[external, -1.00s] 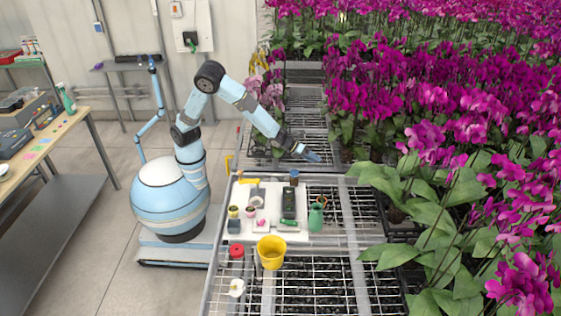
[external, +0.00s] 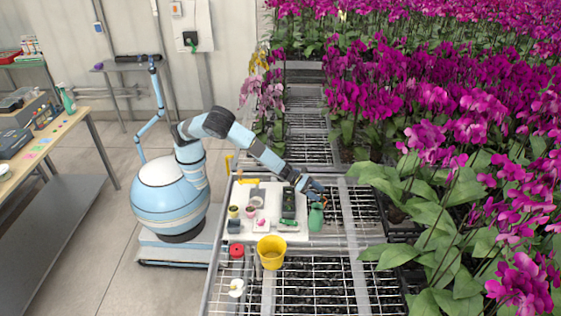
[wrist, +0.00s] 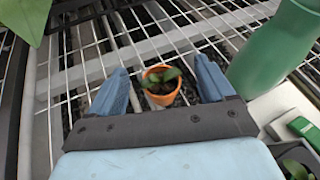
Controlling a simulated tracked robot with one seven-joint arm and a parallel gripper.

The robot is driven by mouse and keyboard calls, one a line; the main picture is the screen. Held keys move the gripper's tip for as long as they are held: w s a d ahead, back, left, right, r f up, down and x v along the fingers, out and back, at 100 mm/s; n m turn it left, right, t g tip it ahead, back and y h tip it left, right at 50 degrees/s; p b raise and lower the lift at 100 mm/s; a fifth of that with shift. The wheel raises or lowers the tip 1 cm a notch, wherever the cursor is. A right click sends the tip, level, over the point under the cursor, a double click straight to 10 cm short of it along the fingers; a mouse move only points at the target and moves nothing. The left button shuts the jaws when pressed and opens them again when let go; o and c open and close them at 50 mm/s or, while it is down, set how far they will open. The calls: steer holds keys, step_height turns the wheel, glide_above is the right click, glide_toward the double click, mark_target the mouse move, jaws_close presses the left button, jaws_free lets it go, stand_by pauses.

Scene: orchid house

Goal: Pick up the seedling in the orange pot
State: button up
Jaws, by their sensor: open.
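The orange pot (wrist: 163,93) with a small dark-green seedling (wrist: 161,77) shows in the wrist view, upright on the wire mesh of the bench. My gripper (wrist: 166,80) is open, with one blue finger to the left of the pot and one to the right. The pot shows between the fingers, with gaps on both sides; I cannot tell how far below or ahead of them it is. In the external view my gripper (external: 316,190) is low over the bench beside the green vase, and the pot is mostly hidden there.
A green vase (wrist: 276,48) stands close to the right finger, also seen in the external view (external: 316,217). A white tray (external: 270,222) with small pots lies left of it. A yellow bucket (external: 271,252) stands in front. Orchids (external: 430,190) crowd the right side.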

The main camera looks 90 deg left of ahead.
mark_target(323, 201)
step_height(323, 201, down, 3)
steer(key=shift+r, duration=0.1)
steer(key=x, duration=0.2)
steer(key=f+x, duration=0.1)
steer(key=x, duration=0.1)
steer(key=shift+s+a+r, duration=0.1)
steer(key=shift+s+a, duration=0.05)
steer(key=shift+w+d+f, duration=0.25)
steer(key=shift+w, duration=0.35)
steer(key=c, duration=1.1)
